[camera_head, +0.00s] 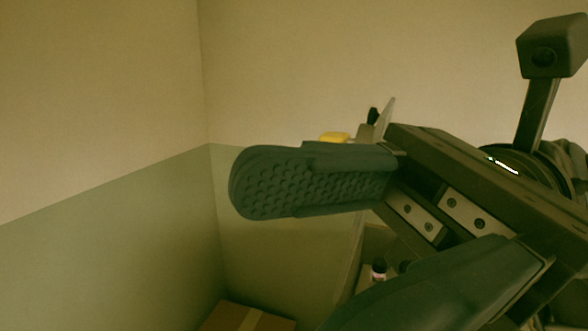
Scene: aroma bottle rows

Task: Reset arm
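My gripper (295,255) fills the right half of the view, raised close to the camera. Its two dark padded fingers point left and stand wide apart. Nothing shows between them; the gripper is open and empty. The tip of the lower finger runs out of the bottom of the picture. Most of my arm is out of view.
Behind the fingers, partly hidden, is a brown shelf or case (352,255) with a small dark-capped bottle (379,274). A yellow item (335,137) shows above the upper finger. A cardboard box (240,318) lies low at the bottom. Bare walls stand left and behind.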

